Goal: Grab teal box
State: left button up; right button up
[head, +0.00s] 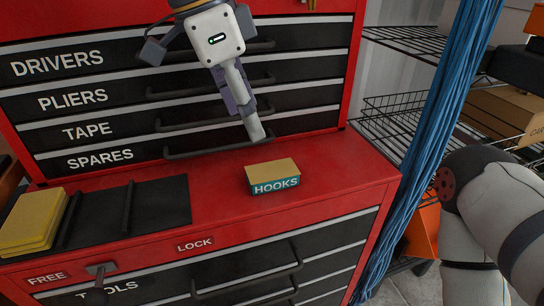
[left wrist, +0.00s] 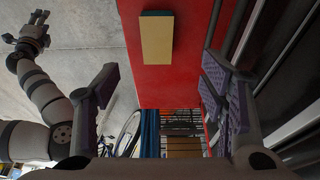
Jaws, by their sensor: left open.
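The teal box (head: 275,185) has a tan top and a teal front labelled HOOKS. It sits on the red top of the tool chest. In the left wrist view the box (left wrist: 156,39) shows its tan face, with a thin teal edge at the top. My left gripper (head: 252,120) is open and empty, pointing down above and behind the box, apart from it. In the left wrist view its purple-padded fingers (left wrist: 160,75) are spread wide, with the box beyond them. My right gripper (left wrist: 25,32) shows small in that view, fingers spread, away from the chest.
The red tool chest (head: 340,165) has labelled drawers with handles rising behind the box. Yellow boxes (head: 32,220) and a black mat (head: 150,205) lie to the left. Blue cables (head: 425,150) hang at the right edge. The red top around the box is clear.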

aim_at(272, 170)
pick_arm(q)
jog(key=f, duration=0.2)
jog(key=s+d+f, duration=0.1)
jog(key=shift+f, duration=0.35)
jog(key=x, duration=0.5)
jog(key=w+x, duration=0.1)
jog(key=x, duration=0.1)
jog(key=shift+d+f, duration=0.15)
jog(key=shift+d, duration=0.15)
jog(key=c, duration=1.2)
